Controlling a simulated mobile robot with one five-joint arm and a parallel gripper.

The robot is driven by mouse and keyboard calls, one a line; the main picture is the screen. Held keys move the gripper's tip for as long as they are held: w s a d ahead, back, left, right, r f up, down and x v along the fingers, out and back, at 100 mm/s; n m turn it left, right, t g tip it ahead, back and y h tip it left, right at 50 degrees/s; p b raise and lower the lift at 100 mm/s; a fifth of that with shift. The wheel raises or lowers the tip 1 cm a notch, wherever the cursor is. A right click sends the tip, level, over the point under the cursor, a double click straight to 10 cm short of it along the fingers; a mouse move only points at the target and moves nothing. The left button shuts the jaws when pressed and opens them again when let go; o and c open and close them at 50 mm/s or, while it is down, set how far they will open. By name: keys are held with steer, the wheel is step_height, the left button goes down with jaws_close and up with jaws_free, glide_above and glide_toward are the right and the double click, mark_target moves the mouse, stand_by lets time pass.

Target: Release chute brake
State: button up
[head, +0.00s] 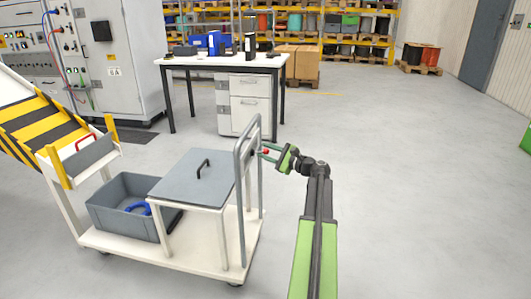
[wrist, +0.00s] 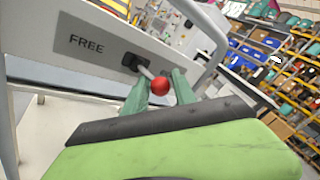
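A lever with a red ball knob (wrist: 159,86) sticks out from a black pivot on a grey panel (wrist: 65,65). The word FREE is printed on the panel to the left of the pivot, and the lever points down and right, away from it. My gripper (wrist: 160,90) has its green fingers on either side of the knob; they look apart, and I cannot tell whether they touch it. In the head view the red knob (head: 265,152) shows between the fingertips of my gripper (head: 266,152), beside the trolley handle. The striped chute (head: 45,125) is at the left.
The white trolley (head: 190,258) carries a grey bin (head: 110,208) with a blue item, and a grey-topped stand (head: 185,180). Its tubular handle (head: 240,170) rises close to my gripper. A table (head: 230,60) stands behind. The floor to the right is clear.

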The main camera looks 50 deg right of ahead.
jaws_close()
steer(key=shift+a, duration=0.15)
steer(key=h, duration=0.1)
steer(key=m+h, duration=0.1)
steer(key=shift+s+a+m+h, duration=0.3)
steer(key=shift+s+a, duration=0.1)
steer(key=shift+s+a+m+g+h, duration=0.25)
steer(key=shift+a+m+g+h, duration=0.4)
steer(key=shift+m+h, duration=1.05)
steer(key=shift+s+a+m+g+h, duration=0.3)
steer(key=shift+m+g+h, duration=0.7)
steer(key=shift+h, duration=1.25)
steer(key=shift+s+a+m+g+h, duration=0.15)
steer(key=shift+a+m+g+h, duration=0.45)
steer(key=shift+m+h, duration=1.15)
steer(key=shift+h, duration=0.4)
steer(key=shift+o, duration=2)
jaws_free()
